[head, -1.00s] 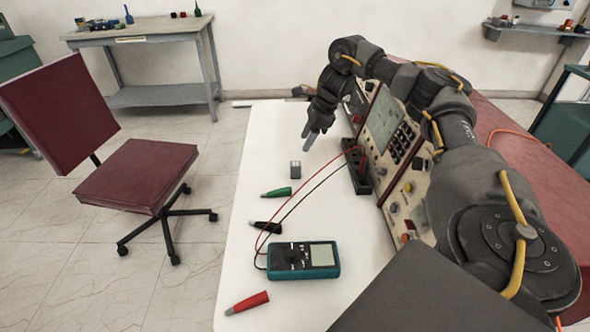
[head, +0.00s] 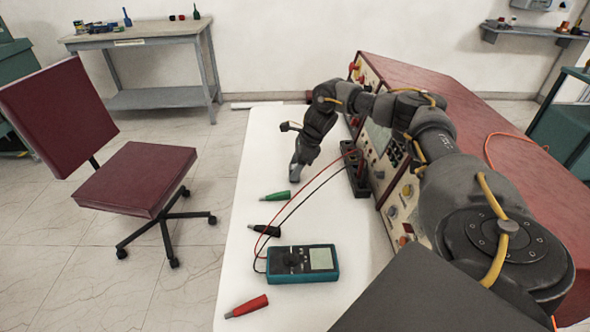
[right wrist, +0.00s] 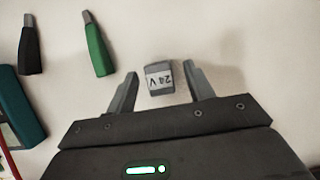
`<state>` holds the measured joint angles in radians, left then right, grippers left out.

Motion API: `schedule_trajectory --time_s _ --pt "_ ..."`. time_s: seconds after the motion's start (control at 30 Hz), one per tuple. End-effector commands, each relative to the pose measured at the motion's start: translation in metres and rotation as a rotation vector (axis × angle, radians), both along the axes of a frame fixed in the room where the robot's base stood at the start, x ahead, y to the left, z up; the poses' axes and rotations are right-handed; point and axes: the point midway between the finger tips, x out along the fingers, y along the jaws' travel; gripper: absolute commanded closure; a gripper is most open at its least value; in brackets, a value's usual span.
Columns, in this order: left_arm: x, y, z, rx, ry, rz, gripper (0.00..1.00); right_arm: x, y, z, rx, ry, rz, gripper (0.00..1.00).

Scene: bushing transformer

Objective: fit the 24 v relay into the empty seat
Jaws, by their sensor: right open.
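The 24 V relay (right wrist: 159,80) is a small grey block with a white "24 V" label, lying on the white tabletop in the right wrist view. My right gripper (head: 296,171) is open, pointing down over the table, with its fingers on either side of the relay; I see gaps between the relay and both fingers. In the head view the gripper covers the relay. A dark block with recesses (head: 357,178) stands at the foot of the instrument panel; I cannot tell which recess is the empty seat. My left gripper is not in view.
A green clip (head: 275,196), a black clip (head: 267,230), a teal multimeter (head: 302,263) and a red clip (head: 248,306) lie nearer on the white table (head: 240,250). Red and black leads arc from the multimeter to the dark block. The instrument panel (head: 402,192) borders the right side.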

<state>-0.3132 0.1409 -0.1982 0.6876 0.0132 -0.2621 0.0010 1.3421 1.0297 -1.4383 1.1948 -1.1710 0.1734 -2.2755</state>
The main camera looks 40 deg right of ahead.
Motion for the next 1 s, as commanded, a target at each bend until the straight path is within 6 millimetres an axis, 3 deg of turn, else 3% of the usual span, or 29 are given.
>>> schedule_trajectory --time_s 0.3,0.7,1.0 --pt "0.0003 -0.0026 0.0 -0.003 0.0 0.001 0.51 0.0018 0.0023 -0.0072 0.0 0.0 0.0 0.47" --pt "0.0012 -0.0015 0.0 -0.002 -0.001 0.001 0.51 0.0018 0.0023 -0.0068 0.0 0.0 0.0 0.98" --pt "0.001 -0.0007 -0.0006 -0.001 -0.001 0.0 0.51 0.002 0.0022 -0.0042 -0.001 -0.001 0.001 1.0"
